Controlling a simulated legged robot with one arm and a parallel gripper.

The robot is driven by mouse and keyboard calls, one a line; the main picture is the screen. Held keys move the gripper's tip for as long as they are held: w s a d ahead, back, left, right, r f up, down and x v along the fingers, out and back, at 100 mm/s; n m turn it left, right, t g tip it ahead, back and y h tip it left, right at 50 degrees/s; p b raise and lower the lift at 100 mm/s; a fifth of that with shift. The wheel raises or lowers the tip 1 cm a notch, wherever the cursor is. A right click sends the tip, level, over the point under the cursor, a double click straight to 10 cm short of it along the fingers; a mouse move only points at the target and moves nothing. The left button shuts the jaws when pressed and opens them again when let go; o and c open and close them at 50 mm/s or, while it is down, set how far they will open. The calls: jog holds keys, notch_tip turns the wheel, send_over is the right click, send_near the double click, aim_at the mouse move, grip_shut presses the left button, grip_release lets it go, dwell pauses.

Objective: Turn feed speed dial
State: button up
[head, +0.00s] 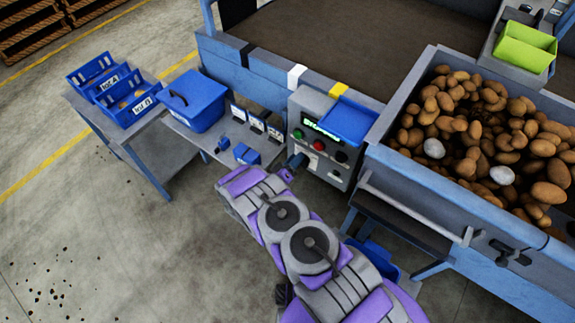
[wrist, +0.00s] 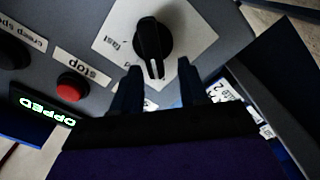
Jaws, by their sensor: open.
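The feed speed dial (wrist: 153,40) is a black knob with a pale pointer line on a white plate (wrist: 195,38) marked "fast", in the wrist view. My gripper (wrist: 160,68) is open, with its two dark fingertips just short of the dial, one toward each side of its lower end. No contact with the dial is visible. In the head view my gripper (head: 294,163) is at the lower left of the grey control panel (head: 311,102). I cannot make out the dial there.
A red stop button (wrist: 70,88) and a lit display (wrist: 45,105) ending "OPPED" are left of my fingers. The potato bin (head: 395,178) stands right of the panel. A side table (head: 222,160) with a blue crate (head: 195,98) stands left.

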jog(key=p+v, duration=0.4)
jog(key=v, duration=1.3)
jog(key=shift+a+f, duration=0.15)
jog(key=shift+a, duration=0.1)
jog(key=shift+s, duration=0.15)
